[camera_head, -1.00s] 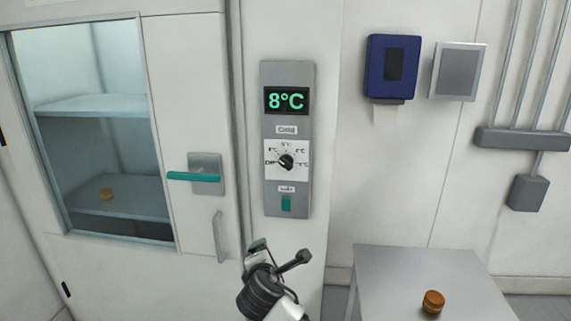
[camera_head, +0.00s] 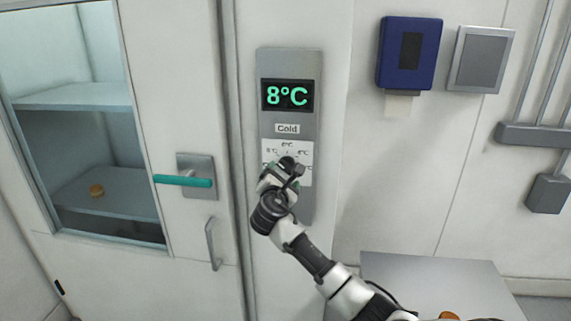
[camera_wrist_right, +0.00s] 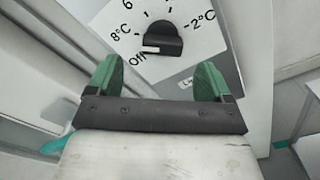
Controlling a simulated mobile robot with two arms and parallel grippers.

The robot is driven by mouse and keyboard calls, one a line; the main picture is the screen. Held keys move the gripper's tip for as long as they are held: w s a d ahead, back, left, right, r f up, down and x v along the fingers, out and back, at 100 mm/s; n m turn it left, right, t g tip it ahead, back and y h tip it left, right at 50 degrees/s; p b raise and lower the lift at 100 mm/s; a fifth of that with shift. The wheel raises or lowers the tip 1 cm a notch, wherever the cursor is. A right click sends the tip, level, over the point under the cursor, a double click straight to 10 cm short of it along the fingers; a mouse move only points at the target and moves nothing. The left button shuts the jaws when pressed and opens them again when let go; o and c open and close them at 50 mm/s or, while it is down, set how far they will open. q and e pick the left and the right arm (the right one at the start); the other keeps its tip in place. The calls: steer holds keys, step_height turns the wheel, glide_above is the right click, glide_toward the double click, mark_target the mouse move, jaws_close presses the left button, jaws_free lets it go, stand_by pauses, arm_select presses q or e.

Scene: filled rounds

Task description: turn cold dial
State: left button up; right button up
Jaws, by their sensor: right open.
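The cold dial (camera_wrist_right: 163,40) is a black knob on a white scale plate. In the right wrist view its pointer is at the Off mark, lower left. The dial sits on a grey panel (camera_head: 297,205) under a green 8°C display (camera_head: 287,95) and a Cold label (camera_head: 287,129). My right gripper (camera_head: 279,172) is in front of the dial and mostly hides it in the head view. In the right wrist view the gripper's green fingers (camera_wrist_right: 157,80) are open and apart, with the dial beyond the gap between them. My left gripper is not in view.
A cold room door with a glass window (camera_head: 85,110) and teal handle (camera_head: 184,181) is left of the panel. A blue dispenser (camera_head: 410,40) hangs to the right. A grey table (camera_head: 440,275) with an orange-brown round item (camera_head: 449,316) is at lower right.

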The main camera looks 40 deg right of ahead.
mark_target(285, 169)
steer(key=x, duration=0.3)
steer(key=shift+w+d+p, duration=0.2)
steer(key=shift+d+p, duration=0.15)
steer(key=x, duration=0.2)
steer(key=shift+w+d+f, duration=0.2)
steer(key=shift+w+d, duration=0.05)
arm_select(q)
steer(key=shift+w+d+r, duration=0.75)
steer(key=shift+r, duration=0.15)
arm_select(e)
steer(key=shift+d, duration=0.1)
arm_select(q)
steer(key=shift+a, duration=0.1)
arm_select(e)
steer(key=shift+w, duration=0.1)
steer(key=shift+c, duration=0.6)
steer(key=c, duration=0.8)
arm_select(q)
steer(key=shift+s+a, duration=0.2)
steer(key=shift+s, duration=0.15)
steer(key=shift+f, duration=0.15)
